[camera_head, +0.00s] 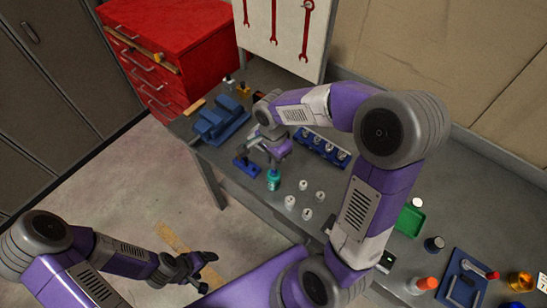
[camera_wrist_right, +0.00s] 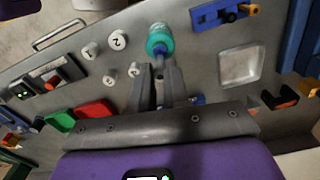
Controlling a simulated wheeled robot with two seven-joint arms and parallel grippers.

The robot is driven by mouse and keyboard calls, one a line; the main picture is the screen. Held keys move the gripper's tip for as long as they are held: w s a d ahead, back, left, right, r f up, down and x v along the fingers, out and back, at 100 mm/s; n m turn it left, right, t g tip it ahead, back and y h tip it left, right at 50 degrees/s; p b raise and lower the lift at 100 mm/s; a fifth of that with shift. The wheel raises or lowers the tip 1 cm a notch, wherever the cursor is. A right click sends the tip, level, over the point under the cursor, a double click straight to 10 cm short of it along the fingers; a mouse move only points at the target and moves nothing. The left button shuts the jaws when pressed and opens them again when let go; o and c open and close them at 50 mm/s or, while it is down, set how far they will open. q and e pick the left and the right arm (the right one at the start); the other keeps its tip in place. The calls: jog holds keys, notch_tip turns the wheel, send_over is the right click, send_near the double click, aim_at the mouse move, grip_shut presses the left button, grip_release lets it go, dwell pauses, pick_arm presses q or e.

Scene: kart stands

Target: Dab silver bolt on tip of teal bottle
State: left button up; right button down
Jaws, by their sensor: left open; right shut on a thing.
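The teal bottle (camera_head: 273,181) stands near the front edge of the grey bench. In the right wrist view the teal bottle (camera_wrist_right: 158,42) is just beyond my fingertips. My right gripper (camera_head: 272,150) is above and behind the bottle in the head view, pointing down. In the right wrist view my right gripper (camera_wrist_right: 161,80) is shut on a small grey piece, the silver bolt (camera_wrist_right: 159,72), largely hidden between the fingers. The bolt is close to the bottle's tip; I cannot tell whether they touch. My left gripper (camera_head: 200,270) is open and empty, low, in front of the bench.
A blue rack (camera_head: 322,148) with several silver pieces is behind the bottle. Several white numbered pots (camera_head: 290,201) stand right of it. A blue block (camera_head: 246,168) is close on its left, and a blue vise (camera_head: 220,122) farther left. A green tray (camera_head: 410,222) lies at right.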

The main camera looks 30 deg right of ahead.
dwell(0.3)
jog(key=shift+r+p, duration=2.6)
jog(key=shift+r, duration=0.9)
